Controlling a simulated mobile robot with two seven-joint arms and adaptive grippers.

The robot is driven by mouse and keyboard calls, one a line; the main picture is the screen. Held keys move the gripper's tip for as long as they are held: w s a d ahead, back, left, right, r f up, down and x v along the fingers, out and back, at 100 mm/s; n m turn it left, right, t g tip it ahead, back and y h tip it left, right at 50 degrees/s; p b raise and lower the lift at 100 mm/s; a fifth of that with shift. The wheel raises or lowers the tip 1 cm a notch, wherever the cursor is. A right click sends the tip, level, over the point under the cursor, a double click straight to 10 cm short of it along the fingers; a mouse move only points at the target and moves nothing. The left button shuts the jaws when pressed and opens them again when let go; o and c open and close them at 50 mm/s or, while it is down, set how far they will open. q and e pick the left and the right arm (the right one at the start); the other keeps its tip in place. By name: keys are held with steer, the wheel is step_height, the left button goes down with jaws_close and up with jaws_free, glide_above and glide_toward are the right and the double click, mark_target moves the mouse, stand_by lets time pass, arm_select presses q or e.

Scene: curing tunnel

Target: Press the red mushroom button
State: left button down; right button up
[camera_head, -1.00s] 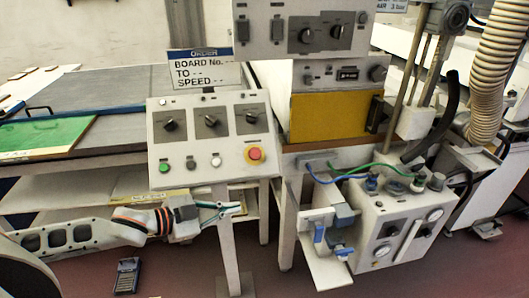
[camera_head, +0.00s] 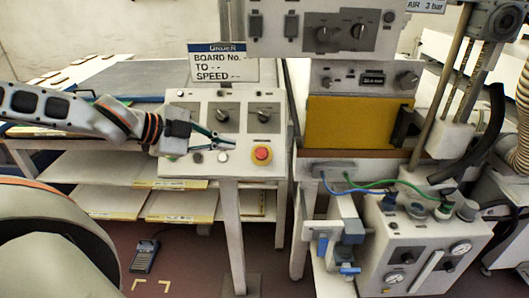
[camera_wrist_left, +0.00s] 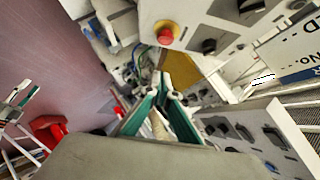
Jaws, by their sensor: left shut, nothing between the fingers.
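The red mushroom button (camera_head: 262,153) sits on a yellow collar at the lower right of the sloped control panel (camera_head: 277,169). My left gripper (camera_head: 229,142) is in front of the panel, to the left of the button and apart from it in the picture. Its teal fingers are shut and empty. In the left wrist view, the button (camera_wrist_left: 166,34) shows above the closed fingertips (camera_wrist_left: 163,78). A small teal-fingered shape at the left edge of that view may be my right gripper (camera_wrist_left: 22,98); its jaw state is unclear.
Black knobs (camera_head: 263,116) and smaller push buttons share the panel, some partly hidden by my left arm. An order sign (camera_head: 224,66) stands above it. A grey unit with hoses and gauges (camera_head: 416,252) stands at the lower right.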

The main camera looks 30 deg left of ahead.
arm_select(q)
steer(key=shift+a+r, duration=0.1)
steer(key=shift+r, duration=0.05)
steer(key=shift+a, duration=0.1)
arm_select(e)
steer(key=shift+f, duration=0.1)
arm_select(q)
glide_toward(266, 153)
step_height(266, 153, up, 2)
steer(key=s+d, duration=0.2)
steer(key=w+f+b, duration=0.1)
steer(key=w, duration=0.1)
steer(key=w+f+b, duration=0.3)
steer(key=w, duration=0.1)
steer(key=shift+w+f+b, duration=0.2)
steer(key=shift+f+b, duration=0.2)
arm_select(e)
step_height(266, 153, down, 6)
steer(key=s, duration=0.1)
steer(key=shift+r, duration=0.2)
